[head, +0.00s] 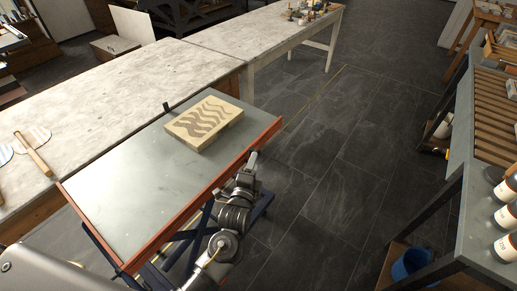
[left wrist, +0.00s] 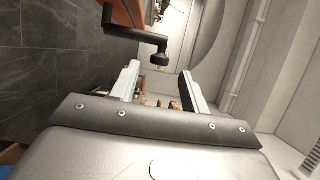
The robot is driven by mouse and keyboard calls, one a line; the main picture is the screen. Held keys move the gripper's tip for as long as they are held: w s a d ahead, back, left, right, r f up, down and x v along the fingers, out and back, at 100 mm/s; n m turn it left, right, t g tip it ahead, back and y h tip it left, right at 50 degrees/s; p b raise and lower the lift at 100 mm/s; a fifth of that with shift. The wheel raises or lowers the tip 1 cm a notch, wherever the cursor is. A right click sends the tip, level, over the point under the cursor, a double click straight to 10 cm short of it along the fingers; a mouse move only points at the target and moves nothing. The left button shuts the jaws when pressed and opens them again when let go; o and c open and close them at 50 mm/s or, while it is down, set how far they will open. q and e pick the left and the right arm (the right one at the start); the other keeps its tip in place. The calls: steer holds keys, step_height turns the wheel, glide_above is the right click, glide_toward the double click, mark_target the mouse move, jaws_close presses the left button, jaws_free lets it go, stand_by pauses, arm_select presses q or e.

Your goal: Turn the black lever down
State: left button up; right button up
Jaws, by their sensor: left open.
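The black lever (left wrist: 138,36) shows at the top of the left wrist view. It is a dark bar with a bend and a round end, fixed to an orange-red edge. My left gripper (left wrist: 159,72) is open, with its two pale fingers apart and the lever's end just ahead of the gap, not clasped. In the head view my left gripper (head: 251,160) is beside the red front edge of the tilted grey-topped table (head: 115,200). I cannot make out the lever near it there. My right gripper is not in view.
A light block with dark wavy marks (head: 204,122) lies on the tilted table. A long pale worktable (head: 110,85) stands behind. Shelving with bottles (head: 507,216) stands at the right. The dark tiled floor (head: 335,165) between is clear.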

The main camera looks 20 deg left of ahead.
arm_select(q)
steer(key=w, duration=0.7)
steer(key=shift+w, duration=0.3)
steer(key=shift+c, duration=0.3)
jaws_close()
